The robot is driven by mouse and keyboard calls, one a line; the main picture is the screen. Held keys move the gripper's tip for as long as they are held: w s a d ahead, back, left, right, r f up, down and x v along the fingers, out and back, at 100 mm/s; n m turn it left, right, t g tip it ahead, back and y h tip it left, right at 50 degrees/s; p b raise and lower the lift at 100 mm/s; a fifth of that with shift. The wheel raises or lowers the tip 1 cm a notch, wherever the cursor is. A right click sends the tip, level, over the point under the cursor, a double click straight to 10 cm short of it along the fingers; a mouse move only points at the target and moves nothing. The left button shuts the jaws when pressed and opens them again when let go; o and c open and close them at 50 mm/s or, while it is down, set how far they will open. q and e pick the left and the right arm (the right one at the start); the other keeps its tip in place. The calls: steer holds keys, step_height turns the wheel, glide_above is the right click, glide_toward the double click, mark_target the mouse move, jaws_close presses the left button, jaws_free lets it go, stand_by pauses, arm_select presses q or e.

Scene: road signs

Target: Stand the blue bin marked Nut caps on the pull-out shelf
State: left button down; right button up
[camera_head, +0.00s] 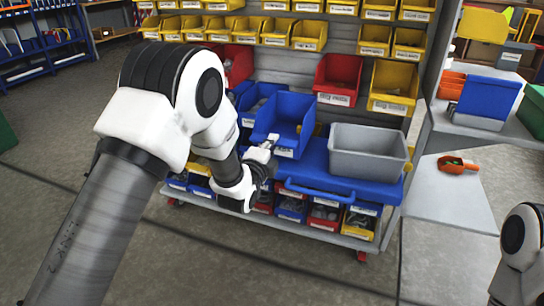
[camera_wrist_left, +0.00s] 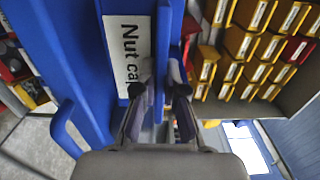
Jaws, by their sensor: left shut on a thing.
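The blue bin marked Nut caps (camera_head: 286,117) is upright, open top up, over the left part of the blue pull-out shelf (camera_head: 310,174). I cannot tell whether its base touches the shelf. My left gripper (camera_head: 268,148) is shut on the bin's front wall. My right gripper is out of view; only part of that arm shows at the lower right.
A grey bin (camera_head: 367,152) stands on the shelf's right part. Other blue bins sit behind and left of the held bin. Red (camera_head: 338,78) and yellow bins (camera_head: 394,86) hang on the rack behind. Several bins fill the row below the shelf. Floor in front is clear.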

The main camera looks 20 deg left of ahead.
arm_select(q)
step_height(320, 180, down, 4)
steer(key=shift+w+r+b, duration=0.1)
steer(key=shift+r+b, duration=0.15)
steer(key=shift+b, duration=0.4)
steer(key=c, duration=1.7)
jaws_free()
steer(key=shift+f, duration=0.2)
steer(key=o, duration=0.5)
steer(key=shift+c, duration=0.2)
steer(key=shift+r, duration=0.1)
